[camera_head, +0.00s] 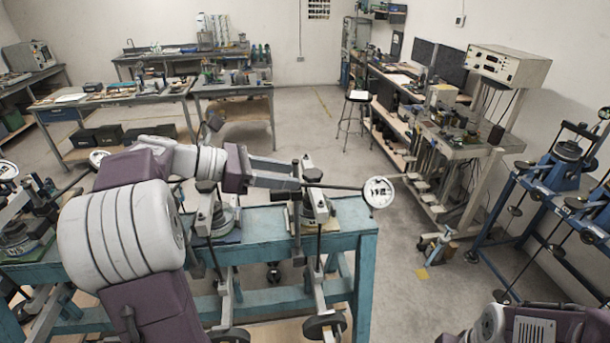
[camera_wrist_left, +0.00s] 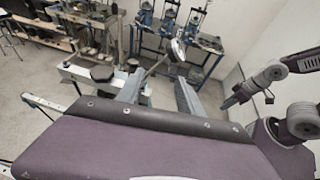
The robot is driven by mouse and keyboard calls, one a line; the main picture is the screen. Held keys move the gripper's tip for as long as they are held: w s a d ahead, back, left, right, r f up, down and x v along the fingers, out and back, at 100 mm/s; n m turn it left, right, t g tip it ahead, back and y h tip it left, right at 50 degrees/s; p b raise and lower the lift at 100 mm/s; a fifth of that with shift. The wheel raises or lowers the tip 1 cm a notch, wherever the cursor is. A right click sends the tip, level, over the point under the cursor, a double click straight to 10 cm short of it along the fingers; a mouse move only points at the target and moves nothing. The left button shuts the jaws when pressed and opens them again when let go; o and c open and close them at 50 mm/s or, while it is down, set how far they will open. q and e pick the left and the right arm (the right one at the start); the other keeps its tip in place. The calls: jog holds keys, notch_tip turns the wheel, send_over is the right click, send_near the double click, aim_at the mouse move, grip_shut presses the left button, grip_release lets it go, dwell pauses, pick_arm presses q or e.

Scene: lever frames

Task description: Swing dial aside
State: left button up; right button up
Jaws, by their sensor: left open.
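The round white dial (camera_head: 378,191) sits at the right end of a thin dark rod, past the right end of the blue-green bench. It also shows in the left wrist view (camera_wrist_left: 177,49), beyond my fingers and seen at a slant. My left gripper (camera_head: 298,175) is open beside the rod, to the left of the dial and apart from its face. In the left wrist view the rod shows between the two spread fingers; whether either touches it I cannot tell. My right arm shows at the lower right of the head view, and its jaws are not clear in either view.
The blue-green bench (camera_head: 352,222) carries several lever frames with hanging weights (camera_head: 325,326). Another dial (camera_head: 98,157) is partly behind my left arm. Blue stands (camera_head: 520,208) with more frames are at the right. Open floor lies right of the bench.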

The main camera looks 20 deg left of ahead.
pick_arm(q)
jog(key=d+f+m+g+h+b, duration=0.15)
jog(key=d+b, duration=0.35)
jog(key=d, duration=0.6)
jog(key=s+d+f+m+g+y+b, duration=0.2)
jog(key=s+d+f+g, duration=0.15)
jog(key=f, duration=0.65)
jog(key=s+d+f+m+g+y+b, duration=0.1)
jog(key=s+d+f+m+g+b, duration=0.3)
jog(key=f, duration=0.6)
jog(key=s+a+f+m+y+b, duration=0.1)
jog(key=s+a+f+m+y, duration=0.1)
jog(key=s+f, duration=0.3)
jog(key=s+a+f+m+y, duration=0.2)
jog(key=a+f+y, duration=0.1)
jog(key=f, duration=0.5)
jog(key=a+f+m+t+y, duration=0.1)
jog(key=a+f+m+y, duration=0.3)
jog(key=m, duration=0.9)
jog(key=a+f, duration=0.2)
jog(key=a, duration=0.2)
jog(key=shift+f+m+t, duration=0.15)
jog(key=shift+m+t, duration=0.2)
jog(key=shift+t, duration=0.05)
pick_arm(e)
notch_tip(320, 180, down, 12)
jog(key=shift+w+a+f, duration=0.2)
jog(key=shift+w, duration=0.05)
